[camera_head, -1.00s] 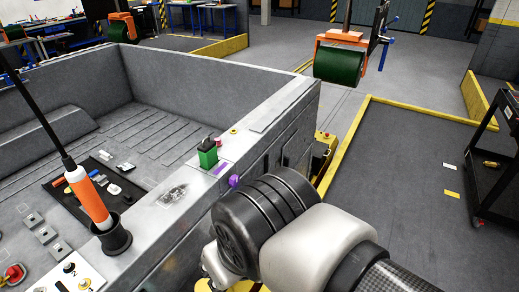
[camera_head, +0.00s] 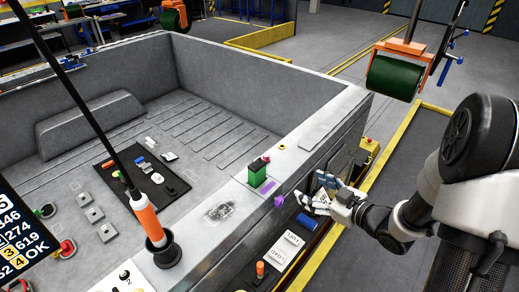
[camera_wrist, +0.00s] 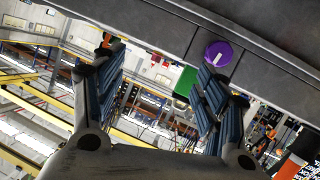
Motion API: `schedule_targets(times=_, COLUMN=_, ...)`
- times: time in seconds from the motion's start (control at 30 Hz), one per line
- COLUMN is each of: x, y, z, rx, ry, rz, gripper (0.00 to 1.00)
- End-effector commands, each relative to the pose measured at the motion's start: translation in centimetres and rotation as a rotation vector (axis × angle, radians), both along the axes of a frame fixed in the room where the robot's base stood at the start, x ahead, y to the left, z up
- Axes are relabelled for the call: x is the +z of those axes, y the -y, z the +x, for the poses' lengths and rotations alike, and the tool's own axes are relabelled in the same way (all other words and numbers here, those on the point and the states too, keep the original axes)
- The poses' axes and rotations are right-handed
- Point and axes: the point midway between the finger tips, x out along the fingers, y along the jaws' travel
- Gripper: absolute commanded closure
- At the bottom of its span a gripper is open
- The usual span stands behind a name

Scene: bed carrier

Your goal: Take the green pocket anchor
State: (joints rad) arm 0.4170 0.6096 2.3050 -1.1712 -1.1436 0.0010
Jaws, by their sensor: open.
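An orange-handled rod stands in a black cup (camera_head: 163,251) on the near wall. A hanging green roller (camera_head: 395,77) is at the upper right. A black mat (camera_head: 145,174) with small parts lies inside the bed.

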Motion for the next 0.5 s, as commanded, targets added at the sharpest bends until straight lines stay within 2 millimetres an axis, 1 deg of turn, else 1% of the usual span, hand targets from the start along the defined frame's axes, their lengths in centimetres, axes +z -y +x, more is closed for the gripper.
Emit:
schedule_targets(times=0.03, x=-0.3, y=-0.7, z=-0.9, rx=0.044, ry=0.007, rz=0.079, gripper=0.33)
schedule_targets(times=0.13, x=-0.1, y=-2.0, z=-2.8, rx=0.122, ry=0.037, rz=0.219, gripper=0.33)
schedule_targets(times=0.2, x=0.2, y=-2.4, z=-3.8, rx=0.158, ry=0.054, rz=0.296, gripper=0.33)
schedule_targets(times=0.3, x=0.5, y=-2.8, z=-4.7, rx=0.187, ry=0.069, rz=0.363, gripper=0.33)
schedule_targets(times=0.4, x=0.6, y=-3.5, z=-4.6, rx=0.200, ry=0.075, rz=0.389, gripper=0.33)
schedule_targets(times=0.5, x=0.6, y=-5.0, z=-3.6, rx=0.206, ry=0.078, rz=0.390, gripper=0.33)
